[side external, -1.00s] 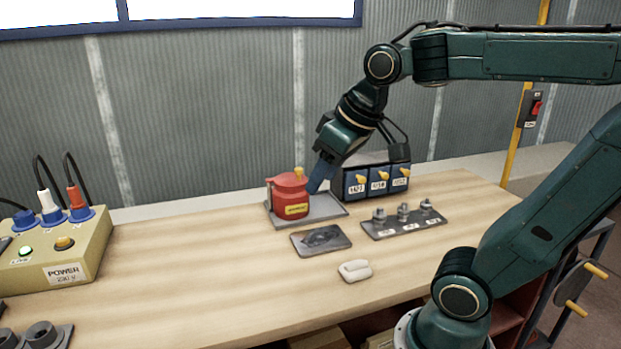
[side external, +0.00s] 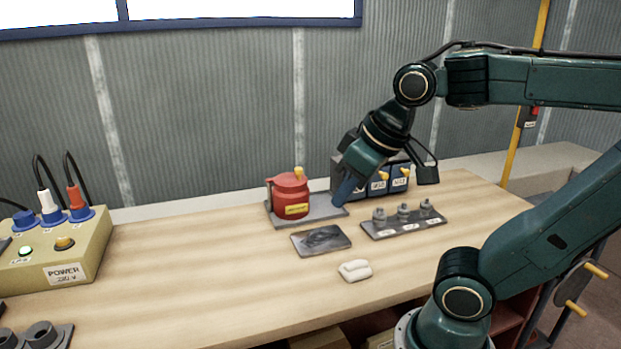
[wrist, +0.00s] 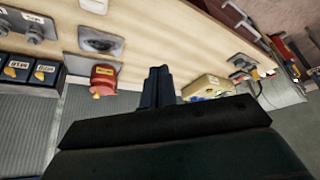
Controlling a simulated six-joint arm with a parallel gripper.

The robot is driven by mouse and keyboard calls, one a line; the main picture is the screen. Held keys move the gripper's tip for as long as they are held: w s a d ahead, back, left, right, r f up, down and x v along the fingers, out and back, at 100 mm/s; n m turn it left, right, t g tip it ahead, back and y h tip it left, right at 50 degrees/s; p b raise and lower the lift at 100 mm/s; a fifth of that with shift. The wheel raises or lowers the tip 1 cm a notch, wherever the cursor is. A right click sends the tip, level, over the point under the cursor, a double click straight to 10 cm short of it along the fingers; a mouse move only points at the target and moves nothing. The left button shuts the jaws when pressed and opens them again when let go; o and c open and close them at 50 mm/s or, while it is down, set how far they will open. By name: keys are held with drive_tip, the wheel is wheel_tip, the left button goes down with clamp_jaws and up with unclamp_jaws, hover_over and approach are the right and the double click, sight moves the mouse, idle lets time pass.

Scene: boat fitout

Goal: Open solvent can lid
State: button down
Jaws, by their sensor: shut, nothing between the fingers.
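The red solvent can (side external: 291,198) stands upright on a grey tray (side external: 322,209) near the back of the bench. Its lid is down on top, with a yellow knob (side external: 298,172). My gripper (side external: 340,201) is just right of the can, pointing down and to the left, apart from the can and low over the tray's right end. In the wrist view the can (wrist: 104,78) lies to the left of my gripper (wrist: 160,70), whose dark blue fingers are together and hold nothing.
Blue drawers with yellow handles (side external: 377,183) stand close behind my gripper. A grey plate with several metal fittings (side external: 403,220), a dark flat plate (side external: 321,239) and a white cloth-like piece (side external: 355,270) lie in front. A power box (side external: 55,250) stands at left. The bench between is clear.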

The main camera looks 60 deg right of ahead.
drive_tip(key=w+d+r+m+g+h, duration=0.1)
drive_tip(key=w+d+r+m, duration=0.2)
drive_tip(key=w+d, duration=0.6)
drive_tip(key=w+d+r+m+g+h, duration=0.1)
drive_tip(key=w+d+r+m, duration=0.25)
drive_tip(key=w+d, duration=0.5)
drive_tip(key=w+d+f+m+g, duration=0.1)
drive_tip(key=w+d+f+m, duration=0.2)
drive_tip(key=d, duration=0.7)
drive_tip(key=w+d+f+m+g+h, duration=0.1)
drive_tip(key=w+d+f+m, duration=0.2)
drive_tip(key=w+d+f, duration=0.3)
drive_tip(key=w+d, duration=0.1)
drive_tip(key=d, duration=0.3)
drive_tip(key=shift+f, duration=0.35)
drive_tip(key=shift+w+d+f, duration=0.1)
drive_tip(key=shift+w+f, duration=0.05)
hover_over(287, 175)
drive_tip(key=s+d, duration=0.3)
drive_tip(key=d, duration=0.1)
wheel_tip(287, 175, down, 9)
drive_tip(key=shift+s+a+f, duration=0.1)
drive_tip(key=shift+s+a, duration=0.15)
drive_tip(key=shift+a, duration=0.35)
drive_tip(key=shift+s+a+f, duration=0.1)
drive_tip(key=shift+s+a, duration=0.1)
drive_tip(key=shift+a, duration=0.35)
drive_tip(key=shift+s+a, duration=0.25)
drive_tip(key=shift+a, duration=0.35)
